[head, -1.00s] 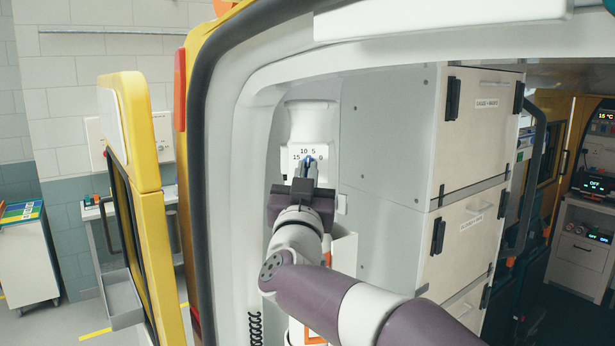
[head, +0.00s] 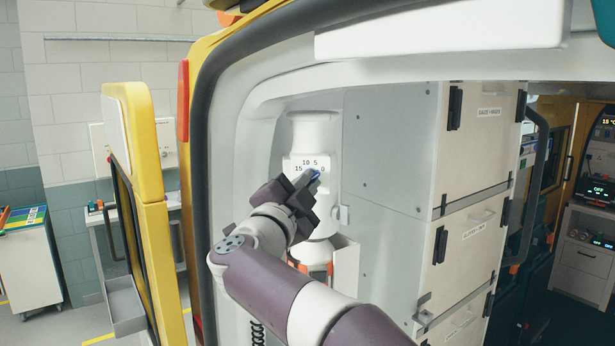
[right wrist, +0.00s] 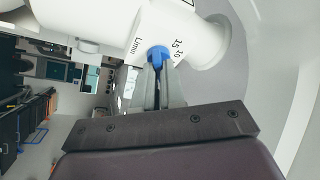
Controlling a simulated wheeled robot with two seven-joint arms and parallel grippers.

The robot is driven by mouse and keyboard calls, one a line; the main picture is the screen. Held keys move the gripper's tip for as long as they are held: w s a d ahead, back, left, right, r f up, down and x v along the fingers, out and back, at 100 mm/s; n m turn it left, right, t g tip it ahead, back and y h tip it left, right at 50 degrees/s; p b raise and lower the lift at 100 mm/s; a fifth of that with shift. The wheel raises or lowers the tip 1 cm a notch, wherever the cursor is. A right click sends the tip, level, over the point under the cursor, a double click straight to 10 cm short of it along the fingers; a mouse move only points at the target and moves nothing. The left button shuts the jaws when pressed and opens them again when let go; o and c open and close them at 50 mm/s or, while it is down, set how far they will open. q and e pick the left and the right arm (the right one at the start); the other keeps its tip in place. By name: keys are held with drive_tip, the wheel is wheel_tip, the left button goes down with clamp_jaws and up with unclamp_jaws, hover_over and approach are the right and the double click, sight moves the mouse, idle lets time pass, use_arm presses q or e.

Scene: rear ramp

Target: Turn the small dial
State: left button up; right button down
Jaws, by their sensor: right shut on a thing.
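The small blue dial (head: 315,175) sits on the front of a white unit (head: 312,135) marked with the numbers 15, 10, 5 and 0. It also shows in the right wrist view (right wrist: 157,54), between the fingertips. My right gripper (head: 312,178) is shut on the dial, its two grey fingers (right wrist: 158,78) on either side of it. The fingers and wrist hide part of the dial and its lower scale in the head view. My left gripper is not in view.
The white unit stands in a recess behind the vehicle's door frame (head: 221,150). A grey panel and cabinets (head: 470,230) with black latches stand close on the right. An open yellow door (head: 150,200) is on the left. A cart (head: 30,265) stands at the far left.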

drive_tip(key=shift+a+m, duration=0.15)
drive_tip(key=shift+m, duration=0.45)
drive_tip(key=shift+r+m+g, duration=0.15)
drive_tip(key=shift+m+g, duration=0.15)
drive_tip(key=c, duration=1.3)
unclamp_jaws()
drive_tip(key=shift+c, duration=0.2)
drive_tip(key=shift+o, duration=0.6)
drive_tip(key=shift+w+a, duration=0.3)
drive_tip(key=b+v, duration=0.5)
drive_tip(key=v, duration=0.7)
drive_tip(key=shift+s+a+b, duration=0.25)
drive_tip(key=shift+s+b, duration=0.05)
drive_tip(key=shift+b, duration=0.05)
